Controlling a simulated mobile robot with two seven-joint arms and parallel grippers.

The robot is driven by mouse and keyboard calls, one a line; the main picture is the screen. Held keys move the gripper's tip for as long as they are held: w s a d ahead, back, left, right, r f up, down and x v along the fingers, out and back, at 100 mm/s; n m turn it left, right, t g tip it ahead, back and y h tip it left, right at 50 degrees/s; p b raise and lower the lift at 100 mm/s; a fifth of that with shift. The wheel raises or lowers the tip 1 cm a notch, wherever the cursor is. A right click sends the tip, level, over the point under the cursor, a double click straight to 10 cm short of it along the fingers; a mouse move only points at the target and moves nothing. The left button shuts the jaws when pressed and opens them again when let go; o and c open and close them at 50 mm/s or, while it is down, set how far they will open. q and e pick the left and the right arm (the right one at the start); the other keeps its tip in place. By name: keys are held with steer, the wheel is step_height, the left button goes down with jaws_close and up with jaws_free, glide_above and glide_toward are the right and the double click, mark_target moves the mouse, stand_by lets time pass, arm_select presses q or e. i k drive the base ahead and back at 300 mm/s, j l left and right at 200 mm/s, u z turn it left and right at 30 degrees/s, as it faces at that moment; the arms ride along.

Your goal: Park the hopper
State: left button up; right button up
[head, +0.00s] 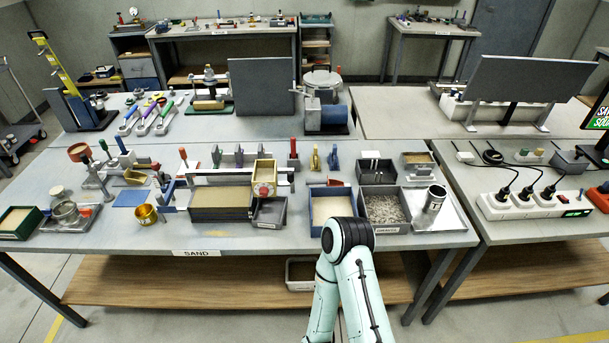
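A cream-yellow box with a red round part on its front (264,179), which looks like the hopper, sits above the right end of a long sand-filled tank (221,214). A small grey tray (269,213) is just below it, beside the tank. I cannot tell whether the box rests on the tank's rim or on a rail behind it. Neither of my grippers shows; only pale green links and a black joint of one of my arms are visible at the bottom centre, apart from the box.
Right of the tank stand a blue-walled bin (329,205), a gravel bin (384,209) and a metal cup on a tray (433,200). Small tools and a brass cup (146,214) crowd the left. A strip of bare tabletop (260,238) runs along the front edge.

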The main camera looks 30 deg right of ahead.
mark_target(275, 174)
steer(key=l+z, duration=0.1)
steer(key=z, duration=0.25)
steer(key=k+l+z, duration=0.1)
steer(key=z, duration=0.25)
steer(key=k+l+z, duration=0.1)
steer(key=z, duration=0.25)
